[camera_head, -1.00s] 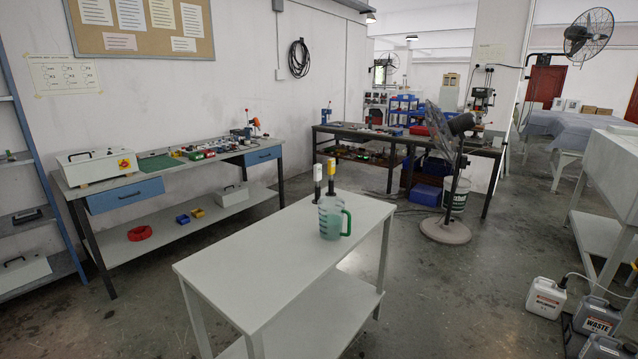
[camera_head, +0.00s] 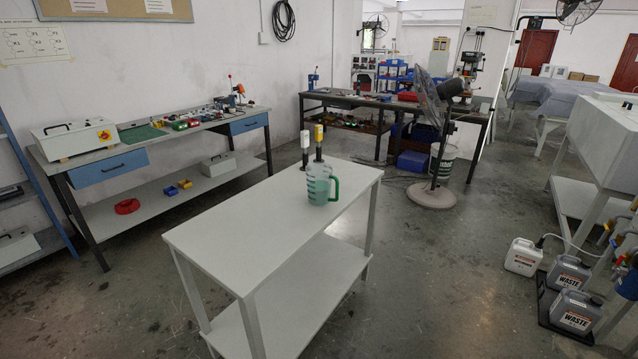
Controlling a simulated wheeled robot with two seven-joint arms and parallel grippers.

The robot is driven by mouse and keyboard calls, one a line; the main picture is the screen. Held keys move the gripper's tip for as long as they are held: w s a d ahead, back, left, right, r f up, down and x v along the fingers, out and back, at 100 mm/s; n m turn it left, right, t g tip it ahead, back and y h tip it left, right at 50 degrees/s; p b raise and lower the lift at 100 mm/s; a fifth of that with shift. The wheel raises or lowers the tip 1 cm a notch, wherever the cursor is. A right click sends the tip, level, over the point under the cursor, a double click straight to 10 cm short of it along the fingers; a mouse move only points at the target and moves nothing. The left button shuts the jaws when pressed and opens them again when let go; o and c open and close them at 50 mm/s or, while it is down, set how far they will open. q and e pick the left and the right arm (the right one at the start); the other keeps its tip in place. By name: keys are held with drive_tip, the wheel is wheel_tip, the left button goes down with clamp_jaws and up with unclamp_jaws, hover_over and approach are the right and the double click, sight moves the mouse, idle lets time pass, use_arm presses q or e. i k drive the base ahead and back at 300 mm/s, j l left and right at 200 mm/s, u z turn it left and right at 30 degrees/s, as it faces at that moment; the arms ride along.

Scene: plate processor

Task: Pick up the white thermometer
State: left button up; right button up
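The white thermometer (camera_head: 305,140) stands upright near the far end of the white table (camera_head: 235,228). Its top is white and its lower part is black. I cannot tell whether the thermometers stand in holders. Neither of my grippers is in view.
The table's near part is bare, and it has a lower shelf. A pedestal fan (camera_head: 432,195) stands behind it to the right. Waste canisters (camera_head: 571,273) are on the floor at right. A workbench (camera_head: 135,150) lines the left wall. Floor around the table is open.

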sight(305, 134)
drive_tip(key=i+j+u, duration=0.45)
drive_tip(key=j, duration=0.3)
drive_tip(key=i+j+u, duration=0.45)
drive_tip(key=j, duration=0.15)
drive_tip(key=i+j+u, duration=0.55)
drive_tip(key=i, duration=0.7)
drive_tip(key=i+j+u, duration=0.1)
drive_tip(key=i, duration=0.7)
drive_tip(key=i+z, duration=0.3)
drive_tip(key=z, duration=0.2)
drive_tip(key=i+j+z, duration=0.1)
drive_tip(key=i+z, duration=0.15)
drive_tip(key=z, duration=0.25)
drive_tip(key=i+j+z, duration=0.2)
drive_tip(key=z, duration=0.25)
drive_tip(key=i, duration=0.1)
